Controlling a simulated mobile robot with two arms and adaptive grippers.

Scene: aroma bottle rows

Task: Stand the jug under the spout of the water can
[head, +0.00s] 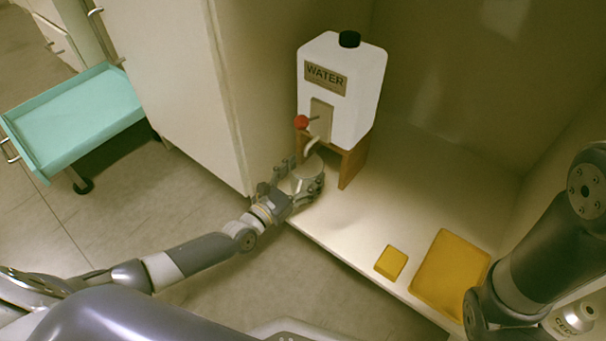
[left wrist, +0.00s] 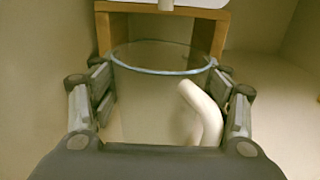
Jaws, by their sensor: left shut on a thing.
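The white water can (head: 340,90), labelled WATER, has a black cap and a red tap knob (head: 301,122). It stands on a wooden stand (head: 352,165). A pale curved spout (head: 311,144) hangs at its front. My left gripper (head: 303,177) is shut around the clear jug (head: 306,170), just in front of the stand. In the left wrist view the jug's round rim (left wrist: 160,58) lies between the fingers, before the stand's legs. A pale curved piece (left wrist: 203,115) shows within its outline; I cannot tell whether it is a handle. Contact with the shelf is hidden. My right gripper is out of view.
The pale shelf (head: 400,205) has a free middle. A small yellow block (head: 391,262) and a larger yellow slab (head: 449,275) lie at its front right. A cabinet wall (head: 185,75) rises on the left. A teal cart (head: 75,115) stands further left.

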